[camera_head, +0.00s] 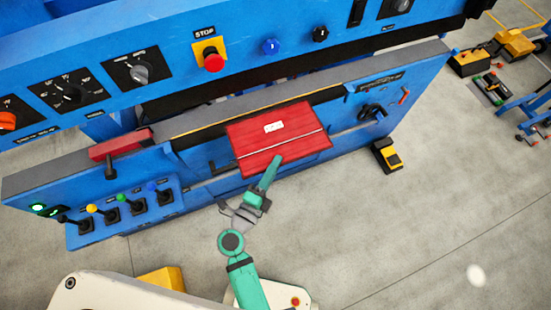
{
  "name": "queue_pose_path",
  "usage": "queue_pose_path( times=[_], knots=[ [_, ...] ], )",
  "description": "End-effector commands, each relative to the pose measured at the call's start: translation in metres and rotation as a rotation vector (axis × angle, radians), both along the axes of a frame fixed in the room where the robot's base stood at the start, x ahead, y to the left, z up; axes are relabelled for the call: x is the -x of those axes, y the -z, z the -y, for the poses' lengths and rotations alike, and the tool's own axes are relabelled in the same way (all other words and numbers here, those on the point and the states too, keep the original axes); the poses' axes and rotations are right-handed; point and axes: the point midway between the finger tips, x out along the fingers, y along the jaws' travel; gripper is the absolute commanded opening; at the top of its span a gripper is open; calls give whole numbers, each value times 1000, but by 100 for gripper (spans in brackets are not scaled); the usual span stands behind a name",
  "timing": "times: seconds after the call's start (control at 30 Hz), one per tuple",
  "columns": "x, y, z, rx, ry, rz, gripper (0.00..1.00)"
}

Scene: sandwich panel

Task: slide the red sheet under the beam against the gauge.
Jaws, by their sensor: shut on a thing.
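The red sheet (300,144) is a flat rectangle with a white label and a pale line across it. It lies at the front edge of the blue machine's bed, with its near part sticking out toward me. My gripper (272,170) is at the sheet's near edge, shut on it; its fingertips are partly hard to make out. The beam (240,68) is the blue bar above and behind the sheet, with a dark gap below it. The sheet's far edge is near that gap. I cannot tell which part is the gauge.
A red block (120,144) sits on the bed at the left. Levers with coloured knobs (122,200) stick out at the front left. A red stop button (213,61) is on the beam. A yellow and black pedal (386,154) stands on the floor at right.

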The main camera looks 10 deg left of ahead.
Motion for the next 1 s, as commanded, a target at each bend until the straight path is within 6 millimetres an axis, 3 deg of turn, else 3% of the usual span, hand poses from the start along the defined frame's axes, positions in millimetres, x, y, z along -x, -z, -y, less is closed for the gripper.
queue_pose_path(
  times=[0.4, 1.0],
  knots=[
    [-27, 18, -25, 0, -14, 3, 0],
    [-79, 17, -56, -1, -6, 3, 0]
  ],
)
